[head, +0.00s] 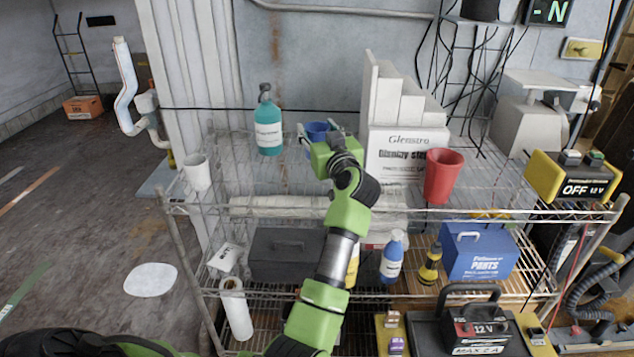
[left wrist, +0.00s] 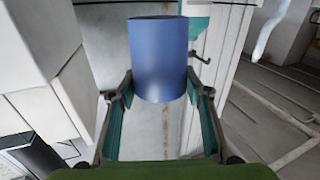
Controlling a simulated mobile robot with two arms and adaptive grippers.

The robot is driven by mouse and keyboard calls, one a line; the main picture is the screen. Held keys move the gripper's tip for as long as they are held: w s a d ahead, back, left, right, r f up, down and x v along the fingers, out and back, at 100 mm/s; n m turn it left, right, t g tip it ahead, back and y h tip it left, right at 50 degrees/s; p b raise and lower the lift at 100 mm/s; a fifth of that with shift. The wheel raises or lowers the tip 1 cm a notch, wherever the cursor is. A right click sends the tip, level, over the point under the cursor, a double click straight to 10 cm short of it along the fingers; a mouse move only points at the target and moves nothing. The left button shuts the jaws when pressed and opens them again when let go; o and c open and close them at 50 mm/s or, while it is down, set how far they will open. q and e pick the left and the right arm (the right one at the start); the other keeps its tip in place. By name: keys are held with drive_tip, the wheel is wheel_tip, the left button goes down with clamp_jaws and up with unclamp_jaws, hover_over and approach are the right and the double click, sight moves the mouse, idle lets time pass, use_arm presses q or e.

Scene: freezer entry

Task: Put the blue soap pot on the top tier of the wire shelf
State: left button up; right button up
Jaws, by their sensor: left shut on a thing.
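The blue soap pot (head: 318,131) is at the back of the wire shelf's top tier (head: 310,198), between a teal bottle and a white stepped display box. It also shows in the left wrist view (left wrist: 158,58), upright between the fingers. My left gripper (head: 318,137) reaches across the top tier from the front and is shut on the pot. The gripper and wrist hide the lower part of the pot in the head view. I cannot tell whether its base touches the wire. My right gripper is not in view.
On the top tier stand a teal bottle (head: 268,122), a white cup (head: 197,171), a red cup (head: 442,175) and the white display box (head: 405,148). A yellow 12 V unit (head: 568,178) is at the right end.

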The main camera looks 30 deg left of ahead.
use_arm(q)
wheel_tip(320, 180, down, 9)
drive_tip(key=shift+f, duration=0.3)
drive_tip(key=o, duration=1.2)
drive_tip(key=shift+f, duration=0.1)
